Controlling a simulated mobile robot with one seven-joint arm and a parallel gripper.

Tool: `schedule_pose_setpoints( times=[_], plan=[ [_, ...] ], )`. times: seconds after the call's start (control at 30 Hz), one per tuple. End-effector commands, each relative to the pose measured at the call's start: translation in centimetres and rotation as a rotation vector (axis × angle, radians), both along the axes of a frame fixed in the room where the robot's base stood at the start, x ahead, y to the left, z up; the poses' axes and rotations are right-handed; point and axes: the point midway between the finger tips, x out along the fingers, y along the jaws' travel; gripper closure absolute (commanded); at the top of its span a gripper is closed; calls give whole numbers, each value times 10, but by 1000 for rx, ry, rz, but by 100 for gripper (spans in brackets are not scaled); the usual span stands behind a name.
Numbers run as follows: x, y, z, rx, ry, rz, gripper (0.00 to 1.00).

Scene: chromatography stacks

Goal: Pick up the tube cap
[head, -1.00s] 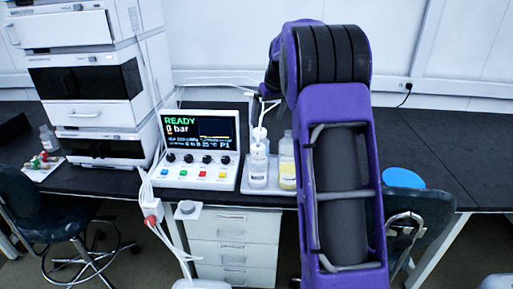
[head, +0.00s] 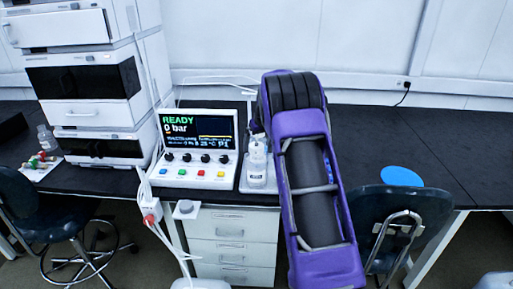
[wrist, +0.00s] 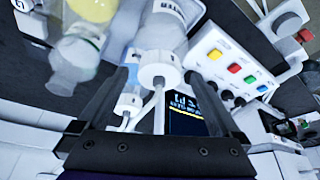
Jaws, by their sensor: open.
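In the wrist view, a white cap (wrist: 158,70) with a thin white tube running from it sits on the neck of a clear bottle (wrist: 167,28). My gripper (wrist: 162,78) is open, with one dark finger on each side of this cap in the picture. I cannot tell whether either finger touches it. A second white cap with a tube (wrist: 128,104) shows beside the left finger. In the head view, a capped bottle (head: 257,168) stands just left of my arm, which hides the gripper's fingers.
The bottles stand on a pale tray (head: 251,188) beside the control panel (head: 197,150). White instrument stacks (head: 85,85) stand at the left. The bench (head: 440,150) at right is mostly clear.

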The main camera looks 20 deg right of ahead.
Motion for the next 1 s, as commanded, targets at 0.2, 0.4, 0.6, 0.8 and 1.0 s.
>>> schedule_pose_setpoints(
  times=[0.2, 0.4, 0.6, 0.8, 1.0],
  plan=[
    [5, 0, -10, 0, -2, -1, 0],
    [5, 0, -10, 0, -1, -1, 11],
    [4, 0, -10, 0, -1, -1, 47],
    [4, 0, -10, 0, -1, -1, 83],
    [4, 0, -10, 0, -2, -1, 90]
  ],
)
